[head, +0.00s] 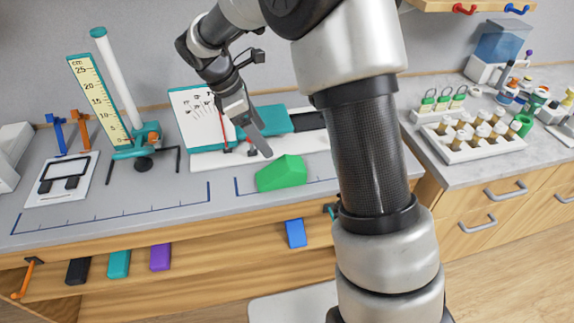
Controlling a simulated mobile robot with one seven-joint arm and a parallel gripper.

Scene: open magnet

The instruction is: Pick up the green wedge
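The green wedge (281,174) lies on the grey bench top near its front edge, left of my large arm links. My gripper (262,148) is above and just behind the wedge, pointing down. One grey finger shows clearly, and its tip appears close to the wedge's upper left side. I cannot tell whether it touches. The other finger is not clearly seen, so the gap between the fingers cannot be judged. The wedge is seen resting on the bench, not lifted.
A white board with a teal block (272,119) lies behind the wedge. A ruler stand (97,100) is at left. A white tube rack (470,138) is on the right counter. Blue (296,233) and purple (160,257) blocks sit at the bench front. Bench space left of the wedge is clear.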

